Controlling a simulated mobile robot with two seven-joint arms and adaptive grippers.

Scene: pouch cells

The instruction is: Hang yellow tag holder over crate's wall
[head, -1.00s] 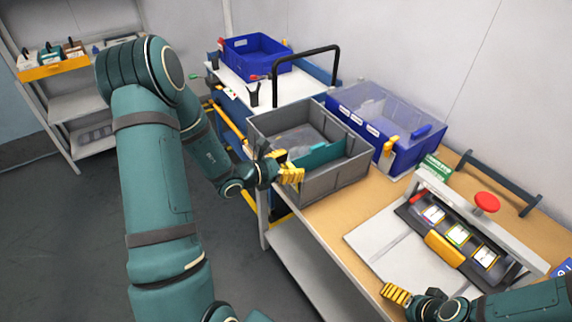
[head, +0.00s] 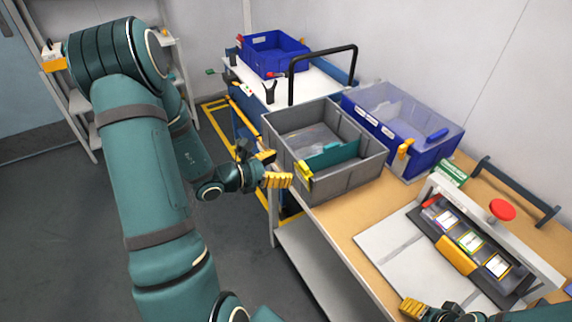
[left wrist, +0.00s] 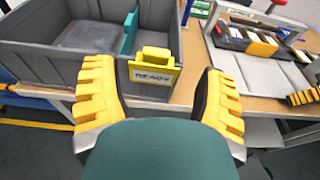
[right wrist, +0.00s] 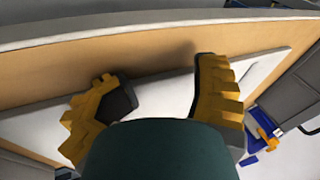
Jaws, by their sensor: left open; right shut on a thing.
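The yellow tag holder (head: 304,172) hangs over the near wall of the grey crate (head: 345,180), at its near left corner. In the left wrist view the tag holder (left wrist: 150,72) shows its label reading READY on the outer side of the wall. My left gripper (head: 274,168) is open, just outside the wall and apart from the holder. Its fingers (left wrist: 158,100) stand to either side of the holder in the picture. My right gripper (head: 425,308) is low by the bench's front edge. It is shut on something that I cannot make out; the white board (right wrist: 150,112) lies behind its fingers.
The grey crate holds a teal divider (head: 332,156) and clear material. A blue lidded bin (head: 435,155) stands behind it. A press fixture with a red knob (head: 502,210) stands at right. A cart with a blue tray (head: 272,55) and black handle (head: 322,50) is beyond.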

